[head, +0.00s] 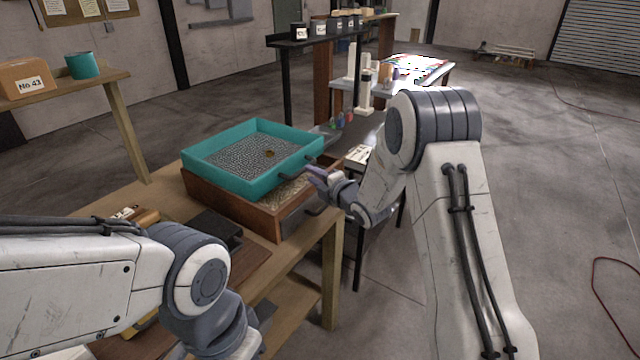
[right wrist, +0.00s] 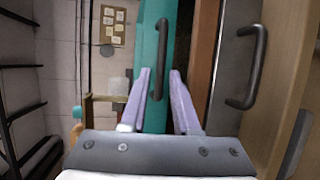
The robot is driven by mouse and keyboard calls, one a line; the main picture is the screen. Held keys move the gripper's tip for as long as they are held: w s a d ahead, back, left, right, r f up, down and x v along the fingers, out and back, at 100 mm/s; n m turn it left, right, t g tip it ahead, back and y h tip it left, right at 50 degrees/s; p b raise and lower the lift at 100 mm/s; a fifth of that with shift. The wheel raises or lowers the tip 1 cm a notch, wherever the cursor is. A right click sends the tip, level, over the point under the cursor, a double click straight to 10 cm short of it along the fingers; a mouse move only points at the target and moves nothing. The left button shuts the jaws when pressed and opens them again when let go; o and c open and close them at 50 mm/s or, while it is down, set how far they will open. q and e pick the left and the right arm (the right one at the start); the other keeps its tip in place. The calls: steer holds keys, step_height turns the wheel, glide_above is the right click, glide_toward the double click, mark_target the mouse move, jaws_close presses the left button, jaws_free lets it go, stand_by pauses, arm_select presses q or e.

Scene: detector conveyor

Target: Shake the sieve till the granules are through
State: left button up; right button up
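The teal square sieve (head: 220,182) rests on a wooden box (head: 232,207) on the bench. Its grey speckled floor shows a small brown patch (head: 269,154); I cannot tell mesh from granules elsewhere. Pale granules (head: 285,192) show in the box below its near right edge. My right gripper (head: 312,175) is at the sieve's right side. In the right wrist view its two lilac fingers (right wrist: 160,75) stand apart around the sieve's dark handle (right wrist: 162,50), with gaps beside it. My left gripper is out of sight; only its arm shows at lower left.
The wooden box has its own dark handle (right wrist: 253,65) beside the sieve's. A dark tray (head: 212,228) lies on the bench (head: 172,200) in front of the box. A side table (head: 375,130) with small items stands behind my right arm.

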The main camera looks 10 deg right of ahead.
steer(key=v, duration=0.3)
steer(key=shift+s+d+b, duration=0.15)
steer(key=shift+s+b, duration=0.15)
steer(key=shift+s, duration=0.1)
stand_by(0.6)
steer(key=s+a+m+g+h, duration=0.2)
steer(key=s+a+m+g, duration=0.25)
steer(key=s+a, duration=0.25)
steer(key=s+a+m+g+h, duration=0.1)
steer(key=s+m+g, duration=0.4)
steer(key=s, duration=1.3)
steer(key=s+a+m+g+h+p, duration=0.1)
steer(key=s+m+g, duration=0.4)
steer(key=s, duration=1.3)
steer(key=shift+r+m+h, duration=0.25)
steer(key=shift+m+h, duration=0.25)
steer(key=shift+m, duration=0.35)
